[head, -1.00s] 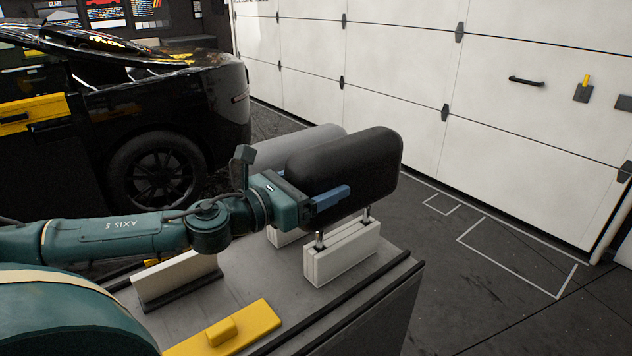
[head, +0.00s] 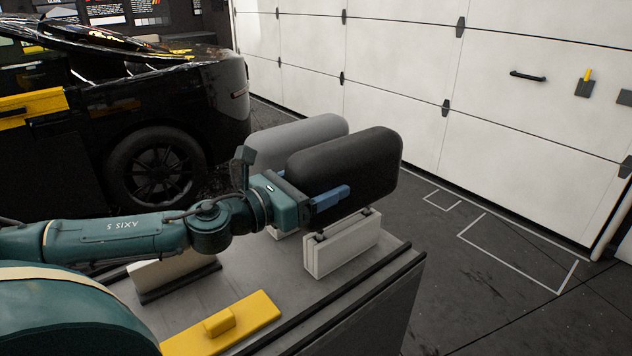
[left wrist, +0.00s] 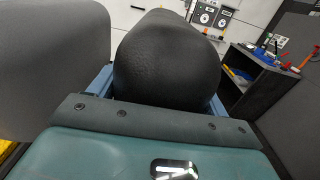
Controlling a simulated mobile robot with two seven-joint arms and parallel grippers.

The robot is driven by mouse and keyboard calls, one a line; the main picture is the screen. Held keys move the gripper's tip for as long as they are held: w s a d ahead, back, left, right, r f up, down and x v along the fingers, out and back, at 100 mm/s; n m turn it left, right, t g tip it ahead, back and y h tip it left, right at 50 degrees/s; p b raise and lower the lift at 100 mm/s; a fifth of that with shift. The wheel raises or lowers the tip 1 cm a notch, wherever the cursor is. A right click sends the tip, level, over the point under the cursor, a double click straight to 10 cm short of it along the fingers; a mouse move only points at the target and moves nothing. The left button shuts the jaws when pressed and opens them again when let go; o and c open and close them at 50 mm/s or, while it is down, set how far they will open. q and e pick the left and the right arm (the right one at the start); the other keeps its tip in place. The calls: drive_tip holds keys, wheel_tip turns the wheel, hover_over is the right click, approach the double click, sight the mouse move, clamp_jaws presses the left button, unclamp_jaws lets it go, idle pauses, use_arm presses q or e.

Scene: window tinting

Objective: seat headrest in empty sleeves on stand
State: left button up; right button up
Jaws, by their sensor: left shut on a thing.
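A black headrest (head: 345,160) is held level by my left gripper (head: 328,196), whose blue fingers are shut on its sides. In the left wrist view the headrest (left wrist: 168,62) fills the space between the blue fingers. Under it stands a white block stand (head: 342,245) on the grey bench top. The headrest's posts are down at the sleeves on the stand's top, with almost none of their length showing. A grey headrest (head: 295,140) is just behind the black one, over another white block mostly hidden by my arm. My right gripper is not in view.
A yellow tool (head: 225,325) and another pale block (head: 175,272) lie on the bench (head: 365,290). A black car (head: 120,120) is behind on the left, a white garage door (head: 400,90) at the back. The floor right of the bench is clear.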

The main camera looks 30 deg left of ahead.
use_arm(q)
drive_tip(key=shift+f+b, duration=0.55)
drive_tip(key=shift+f, duration=0.1)
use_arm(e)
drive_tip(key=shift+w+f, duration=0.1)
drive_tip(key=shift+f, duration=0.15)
use_arm(q)
drive_tip(key=o, duration=1.2)
drive_tip(key=shift+o, duration=1)
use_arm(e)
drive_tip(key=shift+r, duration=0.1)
use_arm(q)
drive_tip(key=shift+f, duration=0.1)
drive_tip(key=shift+s, duration=0.15)
